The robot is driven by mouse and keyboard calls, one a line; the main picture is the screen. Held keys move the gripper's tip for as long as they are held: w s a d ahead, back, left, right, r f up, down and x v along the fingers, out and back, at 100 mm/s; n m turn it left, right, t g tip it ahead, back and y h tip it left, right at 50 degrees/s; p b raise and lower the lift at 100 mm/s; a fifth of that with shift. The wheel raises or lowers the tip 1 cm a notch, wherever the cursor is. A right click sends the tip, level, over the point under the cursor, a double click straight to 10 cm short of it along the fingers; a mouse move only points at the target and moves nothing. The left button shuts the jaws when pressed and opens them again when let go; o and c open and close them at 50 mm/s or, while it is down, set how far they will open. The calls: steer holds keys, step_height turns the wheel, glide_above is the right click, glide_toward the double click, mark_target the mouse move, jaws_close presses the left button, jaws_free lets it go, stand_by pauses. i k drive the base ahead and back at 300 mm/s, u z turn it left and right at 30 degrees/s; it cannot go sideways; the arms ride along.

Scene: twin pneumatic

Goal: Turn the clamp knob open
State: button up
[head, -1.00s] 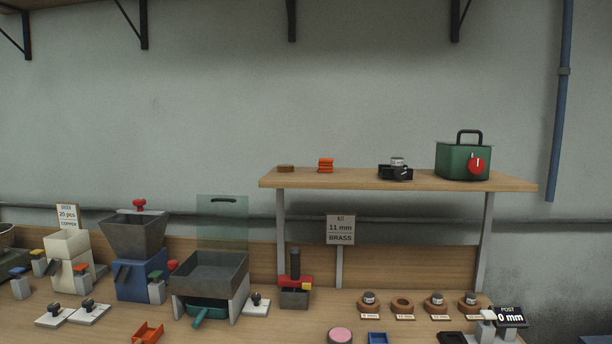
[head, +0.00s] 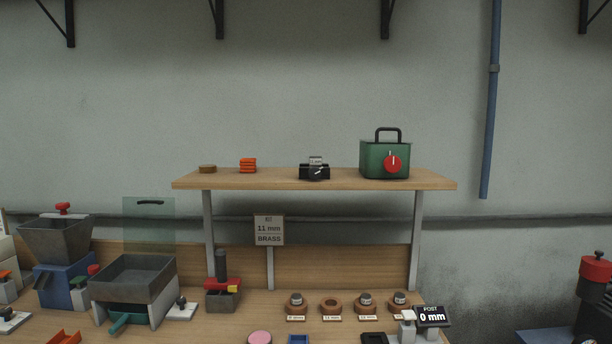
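No part is labelled as the clamp knob, and I cannot tell for sure which one it is. A green box (head: 373,163) with a black handle stands on the raised shelf, with a round red knob (head: 393,163) on its front; a pale mark on the knob points upward. Left of it on the shelf sits a small black device (head: 304,172) with a dark knob (head: 319,172) on its front and a small labelled grey piece (head: 316,161) on top. My gripper is not in view.
The wooden shelf (head: 440,184) stands on grey posts above the bench. Orange pieces (head: 248,165) and a brown disc (head: 207,169) lie on its left. Below are hoppers (head: 132,275), a red-topped press (head: 222,285), labelled ring stands (head: 331,307) and a post gauge (head: 431,316).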

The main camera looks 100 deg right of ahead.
mark_target(315, 173)
steer(key=k, duration=1)
steer(key=z, duration=0.1)
